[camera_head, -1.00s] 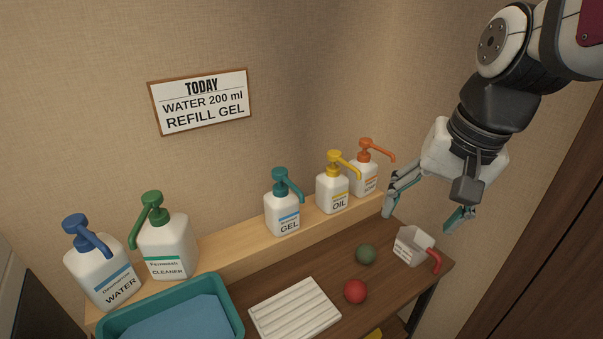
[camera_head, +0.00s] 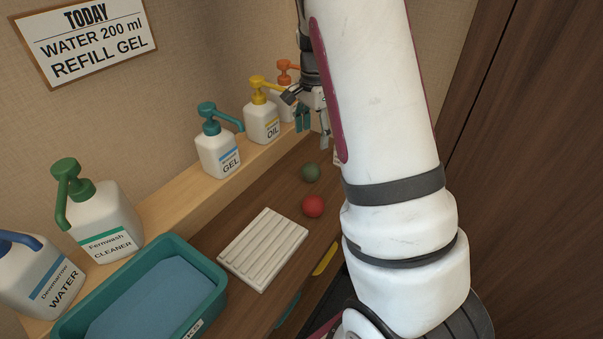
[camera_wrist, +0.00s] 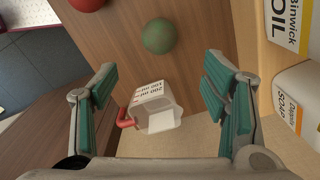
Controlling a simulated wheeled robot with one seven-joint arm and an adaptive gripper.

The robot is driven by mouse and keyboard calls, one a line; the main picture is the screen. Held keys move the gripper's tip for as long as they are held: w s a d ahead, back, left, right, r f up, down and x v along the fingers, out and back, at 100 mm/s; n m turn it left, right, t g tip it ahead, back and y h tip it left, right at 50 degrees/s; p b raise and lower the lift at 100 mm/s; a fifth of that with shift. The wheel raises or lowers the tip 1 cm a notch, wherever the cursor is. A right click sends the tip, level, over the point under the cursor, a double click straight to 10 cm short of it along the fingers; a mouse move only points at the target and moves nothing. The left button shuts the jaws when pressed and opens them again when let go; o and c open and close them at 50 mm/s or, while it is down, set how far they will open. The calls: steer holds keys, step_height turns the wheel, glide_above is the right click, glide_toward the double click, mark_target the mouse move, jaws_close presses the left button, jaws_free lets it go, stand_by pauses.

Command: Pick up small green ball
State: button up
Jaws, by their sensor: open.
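The small green ball (camera_head: 311,173) lies on the brown table top, just behind the red ball (camera_head: 313,206). In the wrist view the green ball (camera_wrist: 158,36) is ahead of the fingers, near the top middle, with nothing touching it. My gripper (camera_head: 314,124) hangs above the far end of the table, partly hidden by my own arm. In the wrist view my gripper (camera_wrist: 160,90) has its two teal-padded fingers wide apart and empty.
The oil bottle (camera_head: 262,122) and soap bottle (camera_wrist: 298,100) are close to the right finger. A white ribbed tray (camera_head: 264,249) and teal bin (camera_head: 215,300) lie nearer.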

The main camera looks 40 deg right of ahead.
mark_target(310, 165)
step_height(310, 165, down, 8)
steer(key=shift+f+b, duration=0.15)
steer(key=shift+b, duration=0.2)
steer(key=shift+a+f, duration=0.2)
steer(key=shift+f, duration=1.1)
steer(key=shift+a+f, duration=0.15)
steer(key=shift+f, duration=1.1)
steer(key=c, duration=1.3)
